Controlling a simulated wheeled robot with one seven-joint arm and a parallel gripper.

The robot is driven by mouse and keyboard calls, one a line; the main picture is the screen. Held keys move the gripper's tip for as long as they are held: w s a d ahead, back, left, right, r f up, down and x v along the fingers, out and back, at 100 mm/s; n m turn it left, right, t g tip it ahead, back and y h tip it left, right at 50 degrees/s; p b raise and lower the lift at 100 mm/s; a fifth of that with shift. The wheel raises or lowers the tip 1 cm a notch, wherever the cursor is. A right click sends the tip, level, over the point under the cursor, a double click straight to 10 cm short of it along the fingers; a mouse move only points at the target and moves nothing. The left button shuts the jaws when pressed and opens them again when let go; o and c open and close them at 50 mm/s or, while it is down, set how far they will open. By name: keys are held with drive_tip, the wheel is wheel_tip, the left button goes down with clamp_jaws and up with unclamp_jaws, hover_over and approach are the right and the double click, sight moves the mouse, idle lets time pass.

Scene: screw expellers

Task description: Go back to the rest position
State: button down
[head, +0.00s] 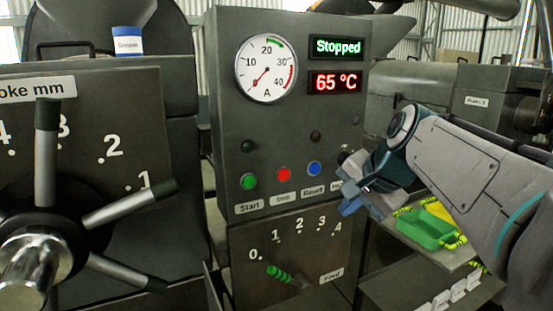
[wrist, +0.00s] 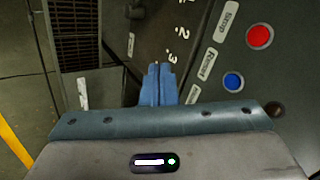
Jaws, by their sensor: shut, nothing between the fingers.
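My gripper (head: 350,198) is in front of the control panel (head: 225,110), at the right edge of its lower part. It is to the right of the blue Reset button (head: 314,168). In the wrist view the blue fingers (wrist: 157,72) are together with nothing between them. They point toward the numbered dial face (wrist: 170,28), with the blue button (wrist: 233,81) and red button (wrist: 260,36) to their right. Whether the fingertips touch the panel cannot be told.
The panel display (head: 338,47) reads "Stopped", and the one below (head: 335,82) reads 65 °C. A spoked handwheel (head: 45,160) stands at the left. A feed lever (head: 280,273) with a green grip is below the buttons. A green tray (head: 424,229) lies on a shelf beneath my arm.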

drive_tip(key=s+a+f+n+g+h, duration=0.1)
drive_tip(key=s+f+n+g, duration=0.1)
drive_tip(key=s+f+n, duration=0.3)
drive_tip(key=s+a+f+n+g+h, duration=0.1)
drive_tip(key=s+f+n, duration=0.3)
drive_tip(key=s+f, duration=0.7)
wheel_tip(320, 180, down, 5)
drive_tip(key=shift+r+n+g+h, duration=0.2)
drive_tip(key=shift+n+g+h, duration=0.1)
drive_tip(key=shift+n+g, duration=0.1)
idle(1.2)
